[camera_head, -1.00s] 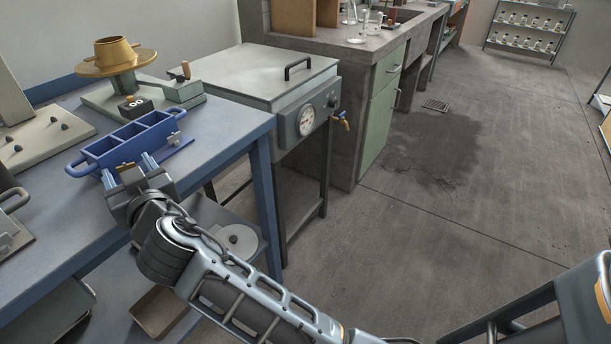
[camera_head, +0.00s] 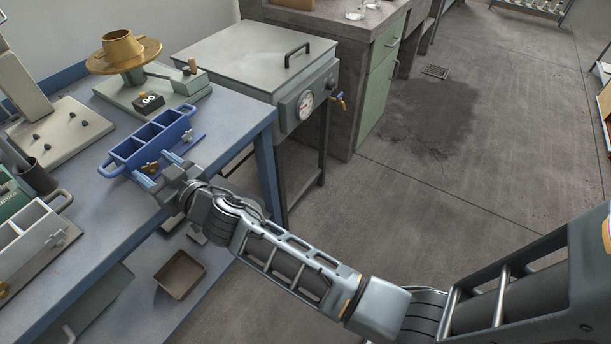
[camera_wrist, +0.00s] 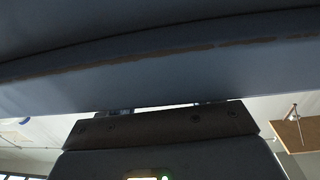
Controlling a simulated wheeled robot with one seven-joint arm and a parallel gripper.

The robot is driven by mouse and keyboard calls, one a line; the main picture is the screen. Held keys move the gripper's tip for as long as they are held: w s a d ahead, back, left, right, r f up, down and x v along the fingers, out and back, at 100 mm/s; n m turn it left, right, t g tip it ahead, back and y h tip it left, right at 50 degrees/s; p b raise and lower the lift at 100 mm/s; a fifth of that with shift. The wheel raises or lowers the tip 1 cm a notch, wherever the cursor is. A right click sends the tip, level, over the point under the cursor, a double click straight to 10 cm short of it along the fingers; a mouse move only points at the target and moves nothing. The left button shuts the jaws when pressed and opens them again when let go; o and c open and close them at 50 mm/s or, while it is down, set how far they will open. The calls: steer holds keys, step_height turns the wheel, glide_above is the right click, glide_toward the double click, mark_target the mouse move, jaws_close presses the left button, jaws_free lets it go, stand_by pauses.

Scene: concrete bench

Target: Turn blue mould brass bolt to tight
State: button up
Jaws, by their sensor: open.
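The blue mould (camera_head: 127,151) is a three-compartment tray with loop handles. It lies on the blue bench in the head view. A small brass bolt (camera_head: 151,167) sits on its near side, and a silver fitting (camera_head: 187,136) is at its right end. My gripper (camera_head: 158,169) is open at the near side of the mould, its fingers on either side of the brass bolt. I cannot tell whether they touch it. In the wrist view the bench edge (camera_wrist: 160,72) fills the upper part and hides the bolt and mould.
A grey mould (camera_head: 45,240) stands at the lower left of the bench. A brass ring on a round plate (camera_head: 122,52) stands behind the blue mould. A grey oven with a gauge (camera_head: 250,60) is to the right. A brown tray (camera_head: 180,275) lies below.

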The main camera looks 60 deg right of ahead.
steer(key=shift+s+d+r+n+y+p, duration=0.15)
steer(key=shift+y+p, duration=0.2)
steer(key=shift+p, duration=0.5)
steer(key=shift+w+a+n+y+p, duration=0.1)
steer(key=shift+n+y+p, duration=0.15)
steer(key=shift+p, duration=0.65)
steer(key=shift+s+d+r+n+y+p, duration=0.1)
steer(key=shift+y+p, duration=0.3)
steer(key=shift+p, duration=0.45)
